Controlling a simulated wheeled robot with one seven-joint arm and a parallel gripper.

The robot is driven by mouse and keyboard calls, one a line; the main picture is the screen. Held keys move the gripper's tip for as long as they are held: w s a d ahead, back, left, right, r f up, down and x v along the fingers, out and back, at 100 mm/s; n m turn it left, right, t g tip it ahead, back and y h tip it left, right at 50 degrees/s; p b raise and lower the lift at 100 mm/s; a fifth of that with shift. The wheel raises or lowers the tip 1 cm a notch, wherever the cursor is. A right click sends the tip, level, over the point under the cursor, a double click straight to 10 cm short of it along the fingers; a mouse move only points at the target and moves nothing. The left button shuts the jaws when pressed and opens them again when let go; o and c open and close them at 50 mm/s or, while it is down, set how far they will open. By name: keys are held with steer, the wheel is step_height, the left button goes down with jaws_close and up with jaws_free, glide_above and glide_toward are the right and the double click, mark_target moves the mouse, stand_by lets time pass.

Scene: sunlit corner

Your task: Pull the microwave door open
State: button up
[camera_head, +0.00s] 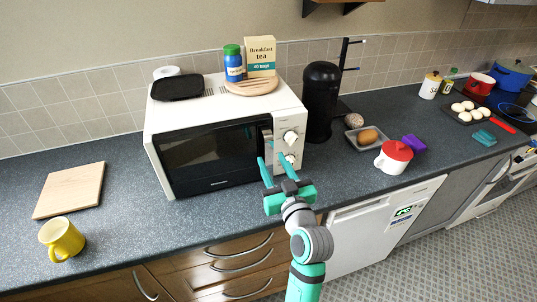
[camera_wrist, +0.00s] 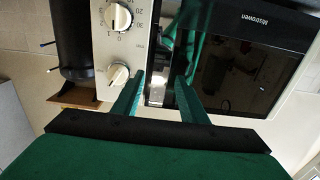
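The white microwave (camera_head: 190,115) stands on the counter with its dark glass door (camera_head: 208,160) shut. The door also shows upside down in the wrist view (camera_wrist: 235,75). Its upright handle (camera_head: 267,138) is at the door's right edge, beside the two control knobs. My gripper (camera_head: 272,161) is in front of the lower part of the handle, fingers apart. In the wrist view, the handle (camera_wrist: 156,88) appears between the two green fingers of my gripper (camera_wrist: 157,88), with space visible on both sides. I cannot tell how deep the fingers reach around it.
A tea box (camera_head: 261,56), a blue jar (camera_head: 233,64), a round board and a black tray sit on top of the microwave. A yellow mug (camera_head: 62,239) and a wooden board (camera_head: 70,190) are at the left. A black urn (camera_head: 320,100) stands close on the right.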

mark_target(269, 156)
steer(key=shift+x, duration=2.1)
jaws_close()
